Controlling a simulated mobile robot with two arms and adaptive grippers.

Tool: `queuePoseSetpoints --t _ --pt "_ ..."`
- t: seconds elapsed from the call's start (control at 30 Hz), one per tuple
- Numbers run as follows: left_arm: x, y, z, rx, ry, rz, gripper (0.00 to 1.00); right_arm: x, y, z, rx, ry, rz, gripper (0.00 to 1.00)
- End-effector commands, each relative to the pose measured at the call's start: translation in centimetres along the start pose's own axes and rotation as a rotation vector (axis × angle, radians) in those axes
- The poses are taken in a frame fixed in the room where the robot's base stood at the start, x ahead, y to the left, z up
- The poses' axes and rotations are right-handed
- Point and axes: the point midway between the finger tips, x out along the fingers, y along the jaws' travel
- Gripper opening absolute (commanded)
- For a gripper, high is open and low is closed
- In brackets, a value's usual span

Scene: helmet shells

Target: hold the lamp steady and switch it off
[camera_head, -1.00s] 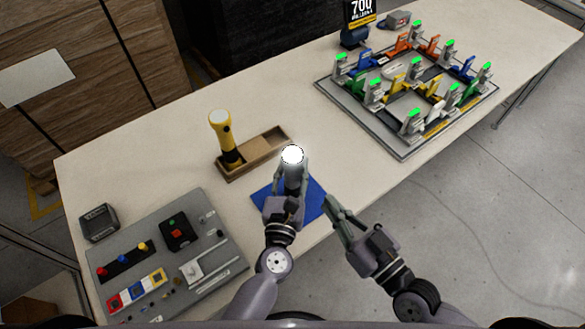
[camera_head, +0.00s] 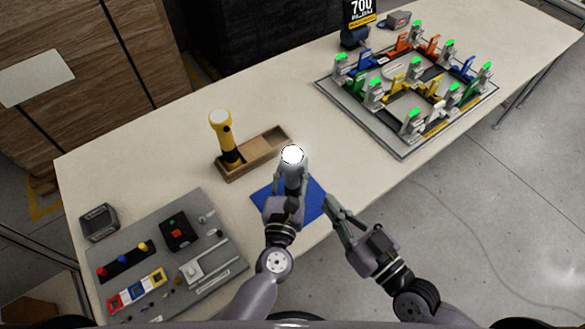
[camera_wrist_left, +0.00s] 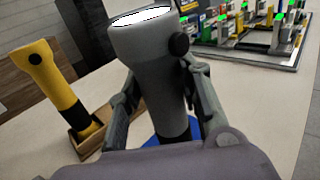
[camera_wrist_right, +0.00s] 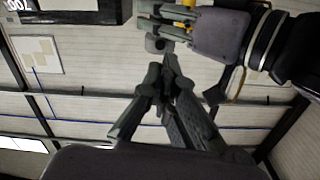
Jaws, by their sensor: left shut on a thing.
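The grey lamp (camera_head: 293,157) stands upright with its round face lit bright white. In the left wrist view the lamp (camera_wrist_left: 150,62) shows its wide head, with a round black button (camera_wrist_left: 179,45) on its side. My left gripper (camera_wrist_left: 160,100) is shut on the lamp's body, one finger on each side. My right gripper (camera_head: 331,207) is to the right of the lamp, near the table's front edge, apart from it. In the right wrist view its fingers (camera_wrist_right: 162,68) come together at the tips with nothing between them.
A blue mat (camera_head: 314,197) lies under the lamp. Behind it, a yellow and black flashlight (camera_head: 221,130) stands in a wooden tray (camera_head: 262,156). A grey board (camera_head: 222,250) with several parts is at left, a clamp fixture (camera_head: 405,150) at back right. Bare table lies between.

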Motion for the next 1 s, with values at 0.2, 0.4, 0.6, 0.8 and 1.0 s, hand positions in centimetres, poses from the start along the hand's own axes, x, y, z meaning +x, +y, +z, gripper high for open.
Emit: queuePoseSetpoints --t 0.2,0.4,0.6,0.8,1.0 --pt "0.0 0.0 0.0 0.0 0.0 0.0 0.0 0.0 0.0 0.0 0.0 0.0 0.0 0.0" --pt "0.0 0.0 0.0 0.0 0.001 0.0 0.0 0.1 -0.2 -0.1 0.035 0.02 0.025 0.0" --pt "0.0 0.0 0.0 0.0 0.001 0.0 0.0 -0.1 -0.7 -0.7 0.208 0.116 0.164 0.0" --pt "0.0 0.0 0.0 0.0 0.001 0.0 0.0 -1.0 -0.2 -1.1 0.372 0.214 0.332 0.0" --pt "0.0 0.0 0.0 0.0 0.0 0.0 0.0 -1.7 0.3 -1.1 0.443 0.263 0.421 0.0"
